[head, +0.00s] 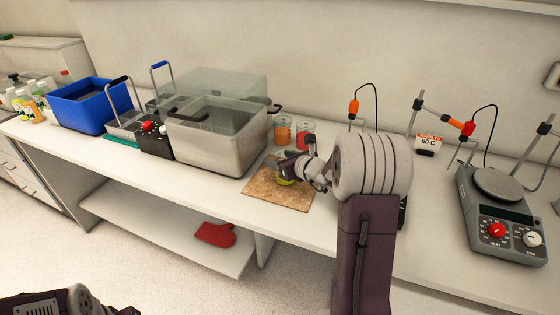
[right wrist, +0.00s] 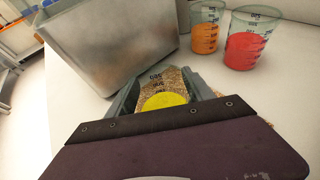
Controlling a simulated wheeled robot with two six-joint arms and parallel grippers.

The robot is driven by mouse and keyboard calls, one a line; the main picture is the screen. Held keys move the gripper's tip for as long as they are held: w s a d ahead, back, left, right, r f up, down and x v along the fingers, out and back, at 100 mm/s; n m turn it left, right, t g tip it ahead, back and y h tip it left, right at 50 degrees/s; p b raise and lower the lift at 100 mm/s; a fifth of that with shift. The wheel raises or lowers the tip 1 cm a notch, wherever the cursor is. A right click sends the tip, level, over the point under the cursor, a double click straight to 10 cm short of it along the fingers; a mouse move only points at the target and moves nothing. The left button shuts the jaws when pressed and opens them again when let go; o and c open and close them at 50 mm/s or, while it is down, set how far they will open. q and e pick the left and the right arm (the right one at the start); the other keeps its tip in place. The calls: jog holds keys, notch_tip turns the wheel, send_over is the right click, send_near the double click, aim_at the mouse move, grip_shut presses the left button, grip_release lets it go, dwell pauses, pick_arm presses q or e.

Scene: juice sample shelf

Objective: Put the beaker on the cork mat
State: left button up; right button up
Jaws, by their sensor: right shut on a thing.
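The beaker of yellow liquid (right wrist: 163,100) sits between the fingers of my right gripper (right wrist: 163,90) in the right wrist view. In the head view my right gripper (head: 287,170) is over the cork mat (head: 268,197), shut on the beaker, and a bit of yellow (head: 284,183) shows below it. The mat also shows behind the beaker in the right wrist view (right wrist: 175,82). The beaker is over the mat's area; whether its base touches the mat I cannot tell. Only part of my left arm shows, at the bottom left of the head view; its gripper is out of sight.
An orange beaker (head: 282,131) and a red beaker (head: 304,135) stand just behind the mat. A large grey bath (head: 215,145) stands to its left, close to the gripper. A hotplate (head: 500,205) is at the right. A red mitt (head: 215,234) lies on the lower shelf.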

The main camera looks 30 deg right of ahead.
jog(key=shift+s+r, duration=0.1)
jog(key=o, duration=1.6)
jog(key=shift+s+r, duration=0.15)
jog(key=p+v, duration=0.1)
jog(key=v, duration=1)
jog(key=shift+s+a, duration=0.1)
jog(key=shift+s, duration=0.25)
